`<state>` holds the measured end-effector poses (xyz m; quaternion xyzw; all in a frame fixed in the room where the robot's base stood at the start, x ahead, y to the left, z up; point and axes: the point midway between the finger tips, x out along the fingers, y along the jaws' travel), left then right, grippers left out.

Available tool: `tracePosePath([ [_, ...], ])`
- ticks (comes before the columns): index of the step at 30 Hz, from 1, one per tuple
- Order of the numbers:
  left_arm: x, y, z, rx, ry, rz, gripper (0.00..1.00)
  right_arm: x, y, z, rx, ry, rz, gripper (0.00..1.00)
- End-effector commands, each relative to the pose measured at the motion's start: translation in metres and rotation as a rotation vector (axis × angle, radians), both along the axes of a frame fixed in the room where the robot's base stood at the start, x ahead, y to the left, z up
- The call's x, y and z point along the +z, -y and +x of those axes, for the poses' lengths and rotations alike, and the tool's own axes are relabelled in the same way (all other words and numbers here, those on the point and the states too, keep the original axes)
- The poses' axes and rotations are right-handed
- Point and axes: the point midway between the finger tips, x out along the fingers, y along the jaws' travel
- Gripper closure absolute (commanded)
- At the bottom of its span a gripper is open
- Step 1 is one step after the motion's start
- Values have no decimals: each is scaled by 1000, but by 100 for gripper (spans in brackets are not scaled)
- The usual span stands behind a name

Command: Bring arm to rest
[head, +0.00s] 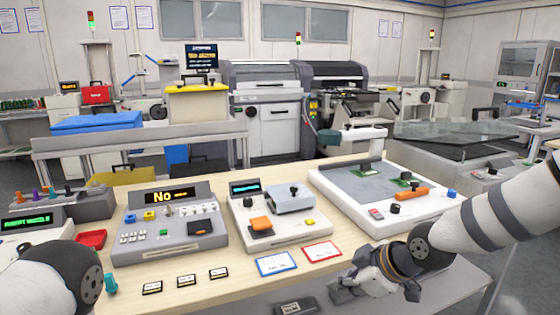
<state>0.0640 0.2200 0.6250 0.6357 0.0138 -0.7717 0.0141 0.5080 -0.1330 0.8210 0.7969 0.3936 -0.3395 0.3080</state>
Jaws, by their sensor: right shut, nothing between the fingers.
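My right arm (478,225) comes in from the right, over the right end of the wooden bench. My right gripper (345,291) is at its end, near the bench's front edge and below the white station with the grey plate. It is shut and holds nothing. My left arm (45,282) shows at the lower left corner, with a dark round joint at its right end. My left gripper is out of view.
The bench (230,278) carries a grey console (168,240), a white device (278,218), a white station (350,205), a red tray (91,239), blue-edged (276,263) and red-edged (322,251) cards, and small labels. A dark block (294,306) lies low at the front.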

Motion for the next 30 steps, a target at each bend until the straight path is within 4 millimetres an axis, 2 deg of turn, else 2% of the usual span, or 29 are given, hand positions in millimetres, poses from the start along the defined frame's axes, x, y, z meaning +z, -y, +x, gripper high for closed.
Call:
tracePosePath([
  [1,-1,-1,1,1,2,1,56,-35,-7,-29,-41,-95,25,100],
  [2,-1,-1,1,1,3,1,56,-55,-10,-47,-78,-152,42,100],
  [3,-1,-1,1,1,3,1,56,-80,-12,-74,-133,-231,62,100],
  [5,-1,-1,1,1,3,1,56,-115,-12,-119,-230,-354,81,100],
  [6,-1,-1,1,1,2,1,56,-137,-10,-151,-306,-437,85,100],
  [8,0,0,1,1,2,1,56,-166,-2,-204,-429,-556,74,100],
  [9,0,0,1,1,1,1,56,-181,6,-240,-518,-630,58,100],
  [11,0,0,1,1,1,1,56,-197,21,-293,-655,-724,17,100],
  [12,0,0,1,1,1,1,56,-203,32,-325,-741,-773,-18,100],
  [15,0,0,1,1,2,1,56,-207,61,-391,-926,-847,-111,100],
  [18,0,0,1,1,2,1,56,-202,82,-429,-1041,-872,-184,100],
  [20,0,0,1,1,2,1,56,-199,89,-440,-1078,-875,-208,100],
  [30,0,0,1,1,2,1,56,-198,92,-444,-1097,-874,-216,100],
])
